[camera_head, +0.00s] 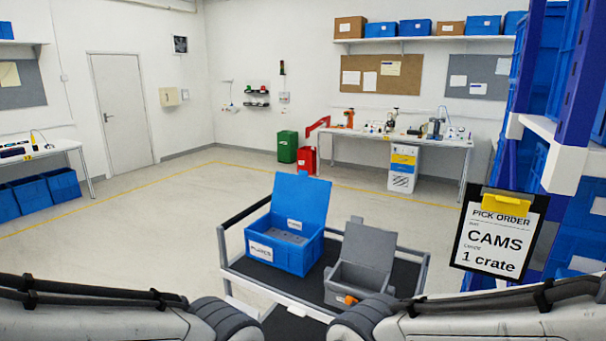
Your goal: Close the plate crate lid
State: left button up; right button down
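A blue crate (262,252) stands on the left of a cart, with a white label on its front that is too blurred to read surely. Its blue lid (301,196) stands up open at the back, with grey contents inside. A smaller grey crate (366,285) is to its right, and its grey lid (369,245) also stands up open. I cannot tell from the labels which one is the plate crate. My two arms come in along the bottom edge, but neither gripper shows.
The cart (240,269) has a dark top and a raised grey rail. A pick-order board (497,236) reading "CAMS, 1 crate" hangs at right, by a blue rack (549,99). Floor beyond the cart is clear up to a workbench (400,138).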

aim_at(300, 196)
jog(key=u, duration=0.45)
jog(key=i, duration=0.65)
jog(key=u, duration=0.6)
jog(key=i, duration=0.8)
jog(key=z, duration=0.65)
jog(key=i, duration=1)
jog(key=z, duration=0.65)
